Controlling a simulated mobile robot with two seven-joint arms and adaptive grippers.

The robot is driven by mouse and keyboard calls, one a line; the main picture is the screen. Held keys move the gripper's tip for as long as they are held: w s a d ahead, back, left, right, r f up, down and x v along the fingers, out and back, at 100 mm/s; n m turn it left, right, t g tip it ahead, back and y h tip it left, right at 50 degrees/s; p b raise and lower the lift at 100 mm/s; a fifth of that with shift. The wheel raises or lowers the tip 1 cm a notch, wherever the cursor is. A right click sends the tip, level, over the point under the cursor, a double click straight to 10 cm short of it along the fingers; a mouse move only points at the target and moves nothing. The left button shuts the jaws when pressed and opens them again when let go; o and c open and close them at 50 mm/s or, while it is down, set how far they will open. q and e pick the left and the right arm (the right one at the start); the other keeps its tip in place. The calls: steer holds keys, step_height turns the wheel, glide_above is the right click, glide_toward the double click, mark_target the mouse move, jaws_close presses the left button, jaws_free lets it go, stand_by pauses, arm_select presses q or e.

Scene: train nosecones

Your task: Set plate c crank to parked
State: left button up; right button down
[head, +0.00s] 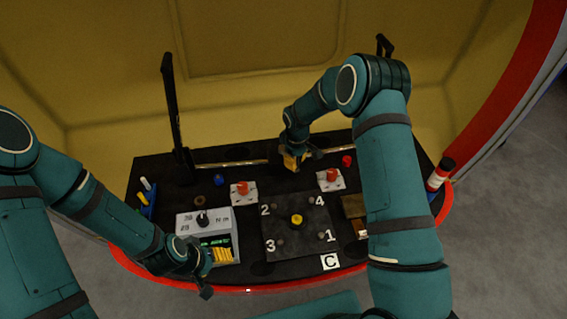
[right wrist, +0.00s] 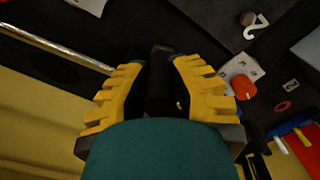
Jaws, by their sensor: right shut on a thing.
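Plate C (head: 280,222) is a dark square plate with corner numbers 1 to 4 and a yellow knob (head: 297,219) at its middle. A white C label (head: 330,262) lies at its front edge. My right gripper (head: 293,162) is just behind the plate's far edge. In the right wrist view its yellow fingers are closed around a dark upright handle (right wrist: 160,90), which looks like the crank. Its lower end and its angle are hard to make out. My left gripper (head: 203,283) hangs near the front left of the table; its fingers are too dark to read.
Red knobs on white bases stand left (head: 243,189) and right (head: 329,176) behind the plate. A grey box (head: 190,224) with a dial is at left. A metal rod (head: 230,163) runs along the back. A tall black lever (head: 172,105) rises at back left.

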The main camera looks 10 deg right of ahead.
arm_select(q)
steer(key=f+b, duration=0.2)
steer(key=shift+s+f, duration=0.3)
steer(key=shift+w+f+b, duration=0.1)
steer(key=shift+f+b, duration=0.4)
steer(key=shift+b, duration=0.2)
steer(key=shift+w+f+b, duration=0.1)
steer(key=shift+f+b, duration=0.25)
steer(key=shift+w+f+b, duration=0.15)
steer(key=shift+f+b, duration=0.5)
steer(key=shift+f, duration=0.05)
arm_select(e)
steer(key=w+d+n, duration=0.8)
steer(key=w+n, duration=0.1)
steer(key=n, duration=0.6)
steer(key=shift+w+d+f, duration=0.1)
steer(key=c, duration=0.8)
jaws_free()
steer(key=shift+w, duration=0.1)
